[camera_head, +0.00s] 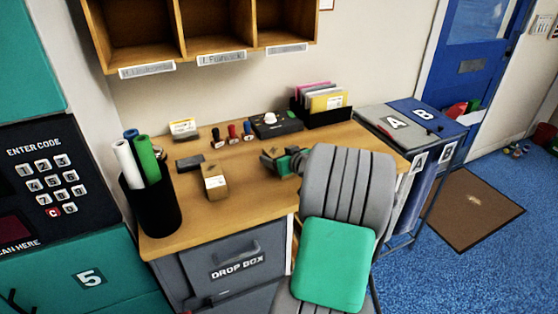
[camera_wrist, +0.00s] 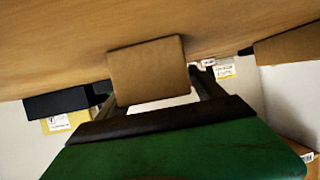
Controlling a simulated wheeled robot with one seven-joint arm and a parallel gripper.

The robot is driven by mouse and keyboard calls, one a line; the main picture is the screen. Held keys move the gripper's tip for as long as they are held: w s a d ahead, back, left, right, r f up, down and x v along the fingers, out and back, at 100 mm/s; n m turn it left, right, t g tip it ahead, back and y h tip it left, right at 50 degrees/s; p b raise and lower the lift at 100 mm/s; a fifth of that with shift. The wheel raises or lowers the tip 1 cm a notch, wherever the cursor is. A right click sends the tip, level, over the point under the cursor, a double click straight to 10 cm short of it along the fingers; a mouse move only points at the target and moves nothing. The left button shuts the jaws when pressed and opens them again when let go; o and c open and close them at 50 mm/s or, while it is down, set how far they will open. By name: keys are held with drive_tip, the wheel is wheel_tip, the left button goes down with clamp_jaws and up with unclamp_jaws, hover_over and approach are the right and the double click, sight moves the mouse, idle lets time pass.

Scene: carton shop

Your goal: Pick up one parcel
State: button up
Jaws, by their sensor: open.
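A small brown parcel (camera_wrist: 148,70) shows in the middle of the wrist view, which looks upside down. My green gripper with dark fingers (camera_wrist: 157,88) is open around it or just in front of it; I cannot tell whether the fingers touch it.
The wooden desk (camera_head: 240,203) also holds a black pot of rolls (camera_head: 150,205), several stamps (camera_head: 232,134), a black device (camera_head: 275,125) and a folder rack (camera_head: 322,116). Wooden pigeonholes (camera_head: 220,57) hang above.

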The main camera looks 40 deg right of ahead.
drive_tip(key=c, duration=1.5)
drive_tip(key=shift+c, duration=0.4)
drive_tip(key=shift+r, duration=0.15)
